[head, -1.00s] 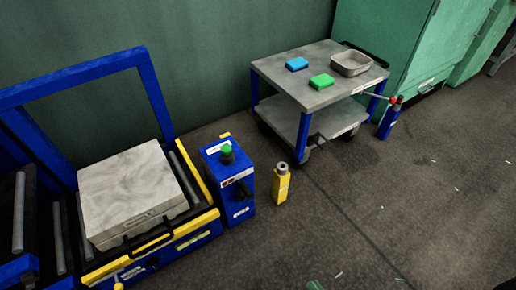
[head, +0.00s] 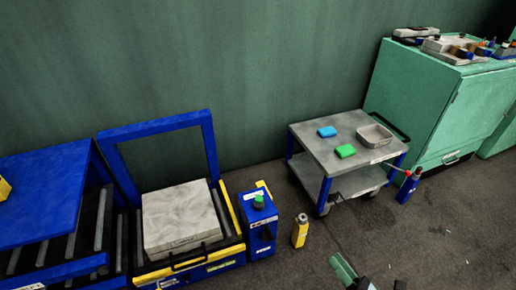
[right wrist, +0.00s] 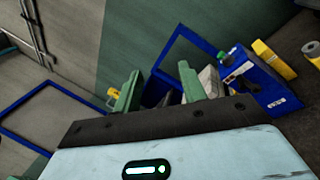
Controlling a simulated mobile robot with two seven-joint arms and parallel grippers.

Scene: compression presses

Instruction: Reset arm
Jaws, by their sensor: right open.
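My right gripper (head: 352,270) shows at the bottom edge of the head view, right of centre, partly cut off. Its green fingers stand clearly apart in the right wrist view (right wrist: 160,85), and nothing is held between them. The fingers hang in front of the press area in that view, with the blue frame and the blue control box behind them. My left gripper is in neither view now.
A press with a blue frame (head: 206,150) and grey block (head: 180,215) stands left. Beside it are a blue control box (head: 262,222) and a yellow bottle (head: 300,231). A grey-topped trolley (head: 310,137) and green cabinet (head: 415,110) stand right. Floor at lower right is open.

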